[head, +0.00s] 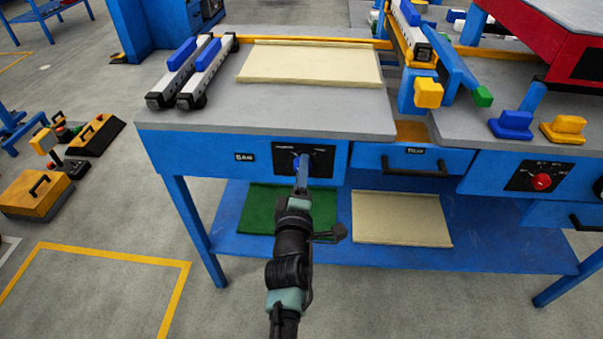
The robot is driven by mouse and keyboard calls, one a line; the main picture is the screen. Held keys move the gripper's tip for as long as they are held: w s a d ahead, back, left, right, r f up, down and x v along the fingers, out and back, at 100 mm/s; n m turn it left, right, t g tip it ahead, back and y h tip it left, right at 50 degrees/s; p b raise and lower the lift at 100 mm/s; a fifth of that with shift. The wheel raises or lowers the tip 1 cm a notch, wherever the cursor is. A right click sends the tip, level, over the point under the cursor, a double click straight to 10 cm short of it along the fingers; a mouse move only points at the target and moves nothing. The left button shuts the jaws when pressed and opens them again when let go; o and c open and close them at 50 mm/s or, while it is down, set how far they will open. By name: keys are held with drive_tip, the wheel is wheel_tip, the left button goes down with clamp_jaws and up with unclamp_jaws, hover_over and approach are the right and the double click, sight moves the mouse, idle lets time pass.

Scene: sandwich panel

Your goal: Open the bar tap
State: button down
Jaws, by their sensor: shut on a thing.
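The bar tap is a small blue handle (297,162) on a black panel (322,161) on the front of the blue bench, to the right of a small label (245,157) that seems to read "BAR". My gripper (301,172) reaches up to the panel from below and is shut on the blue handle. The fingers cover part of the handle, so its exact angle is hard to tell.
The grey bench top (290,112) holds two rails with blue blocks (183,54) and a cream panel (311,64). A drawer (402,160) and a red knob (541,181) are to the right. A lower shelf (470,235) holds green and cream sheets.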

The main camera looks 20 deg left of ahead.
drive_tip(key=shift+m+b, duration=2.55)
drive_tip(key=shift+m, duration=5.25)
drive_tip(key=shift+c, duration=1.8)
unclamp_jaws()
drive_tip(key=p+v, duration=0.1)
drive_tip(key=v, duration=1.2)
